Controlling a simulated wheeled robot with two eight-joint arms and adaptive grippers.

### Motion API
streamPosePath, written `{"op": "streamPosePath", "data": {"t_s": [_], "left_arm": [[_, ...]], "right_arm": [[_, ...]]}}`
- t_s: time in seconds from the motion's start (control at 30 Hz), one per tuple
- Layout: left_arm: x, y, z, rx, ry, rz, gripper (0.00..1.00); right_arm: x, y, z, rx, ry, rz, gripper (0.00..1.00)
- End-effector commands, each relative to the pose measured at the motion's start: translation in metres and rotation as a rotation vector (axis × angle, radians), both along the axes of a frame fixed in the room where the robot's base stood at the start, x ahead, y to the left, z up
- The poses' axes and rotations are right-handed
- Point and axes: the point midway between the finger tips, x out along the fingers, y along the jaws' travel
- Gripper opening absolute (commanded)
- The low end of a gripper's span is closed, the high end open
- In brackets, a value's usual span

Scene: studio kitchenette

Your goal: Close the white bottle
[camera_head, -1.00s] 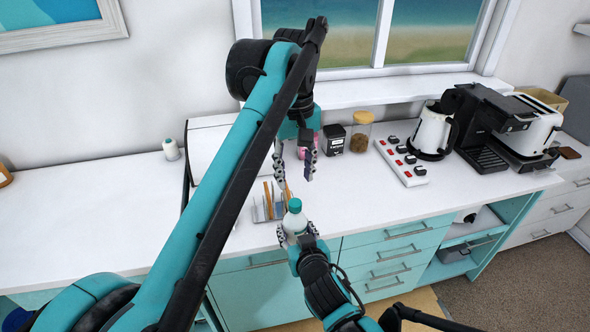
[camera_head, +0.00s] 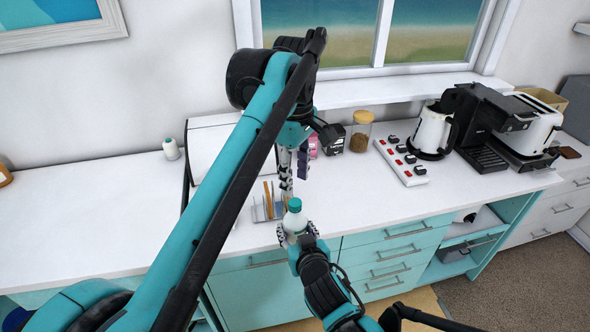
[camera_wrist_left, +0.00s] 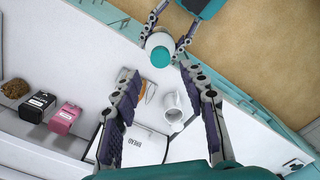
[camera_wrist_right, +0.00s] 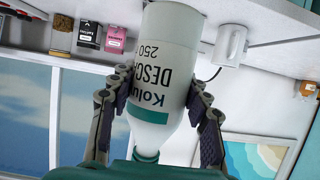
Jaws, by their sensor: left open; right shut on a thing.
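The white bottle (camera_head: 297,222) with a teal cap (camera_head: 295,205) is upright at the counter's front edge. My right gripper (camera_head: 296,234) is shut around its body. The right wrist view shows the bottle (camera_wrist_right: 165,65) close up with a printed label, between both fingers. The teal cap (camera_wrist_left: 160,57) sits on top; I cannot tell how tightly. My left gripper (camera_head: 294,178) is open and empty, pointing down, above and just behind the bottle. In the left wrist view the cap lies beyond my open left fingers (camera_wrist_left: 165,82), apart from them.
A bread box (camera_head: 208,150), black canister (camera_head: 334,138), cork-lidded jar (camera_head: 361,132), switch panel (camera_head: 402,162) and kettle (camera_head: 433,130) stand farther back. The counter's left is mostly clear.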

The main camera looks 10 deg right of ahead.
Motion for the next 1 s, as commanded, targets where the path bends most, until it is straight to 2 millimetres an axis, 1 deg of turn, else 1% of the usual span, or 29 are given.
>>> {"op": "streamPosePath", "data": {"t_s": [0.2, 0.3, 0.4, 0.53, 0.8, 0.87, 0.9, 0.97, 1.0], "left_arm": [[0.000, 0.000, -0.035, 0.000, 0.000, -0.001, 0.43], [0.000, 0.000, -0.048, 0.000, 0.000, -0.001, 0.43], [0.000, 0.000, -0.058, 0.000, 0.000, -0.001, 0.43], [-0.001, 0.000, -0.064, 0.000, 0.000, -0.001, 0.43], [-0.001, 0.000, -0.064, 0.000, 0.000, -0.001, 0.43], [-0.001, 0.000, -0.064, 0.000, 0.000, -0.001, 0.27], [-0.001, 0.000, -0.064, 0.000, 0.000, -0.001, 0.16], [-0.001, 0.000, -0.064, 0.000, 0.000, -0.001, 0.01], [-0.001, 0.000, -0.064, 0.000, 0.000, -0.001, 0.00]], "right_arm": [[0.000, 0.000, 0.000, 0.000, 0.000, 0.000, 0.00], [0.000, 0.000, 0.000, 0.000, 0.000, 0.000, 0.00], [0.000, 0.000, 0.000, 0.000, 0.000, 0.000, 0.00], [0.000, 0.000, 0.000, 0.000, 0.000, 0.000, 0.00], [0.000, 0.000, 0.000, 0.000, 0.000, 0.000, 0.00], [0.000, 0.000, 0.000, 0.000, 0.000, 0.000, 0.00], [0.000, 0.000, 0.000, 0.000, 0.000, 0.000, 0.00], [0.000, 0.000, 0.000, 0.000, 0.000, 0.000, 0.00], [0.000, 0.000, 0.000, 0.000, 0.000, 0.000, 0.00]]}}
